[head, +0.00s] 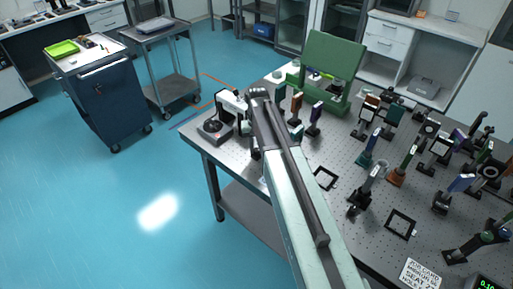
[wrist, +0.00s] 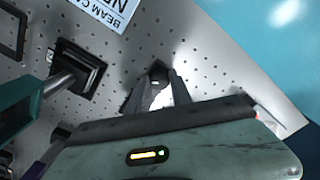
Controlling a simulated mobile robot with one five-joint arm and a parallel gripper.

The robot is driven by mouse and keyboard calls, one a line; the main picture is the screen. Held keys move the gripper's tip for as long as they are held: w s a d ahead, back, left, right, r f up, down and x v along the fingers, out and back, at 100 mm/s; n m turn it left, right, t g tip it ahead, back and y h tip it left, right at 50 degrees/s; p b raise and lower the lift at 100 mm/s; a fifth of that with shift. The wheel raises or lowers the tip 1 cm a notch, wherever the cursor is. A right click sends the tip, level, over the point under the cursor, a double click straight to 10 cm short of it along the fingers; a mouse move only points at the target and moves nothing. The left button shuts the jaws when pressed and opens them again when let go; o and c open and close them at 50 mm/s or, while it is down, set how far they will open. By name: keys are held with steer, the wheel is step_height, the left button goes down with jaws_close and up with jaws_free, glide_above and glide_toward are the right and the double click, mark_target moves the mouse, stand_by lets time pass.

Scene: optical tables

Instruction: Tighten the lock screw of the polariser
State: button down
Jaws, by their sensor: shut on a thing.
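In the wrist view my gripper (wrist: 159,88) points down at the perforated optical table, close above it. Its two fingers stand on either side of a small pale grey part (wrist: 160,97), which looks to be the lock screw of the polariser; its shape is washed out by glare. A dark mount or base shows around the fingertips. The rest of the polariser is hidden by the fingers and my gripper's housing.
The optical table (head: 228,157) carries several posted optics on its right half. A dark post base (wrist: 80,70) is left of my gripper.

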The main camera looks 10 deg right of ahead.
mark_target(256, 149)
steer(key=shift+a, duration=0.1)
steer(key=c, duration=1.1)
jaws_free()
steer(key=shift+c, duration=0.2)
steer(key=shift+r, duration=0.1)
step_height(256, 149, up, 8)
steer(key=p, duration=0.8)
steer(key=shift+f, duration=0.2)
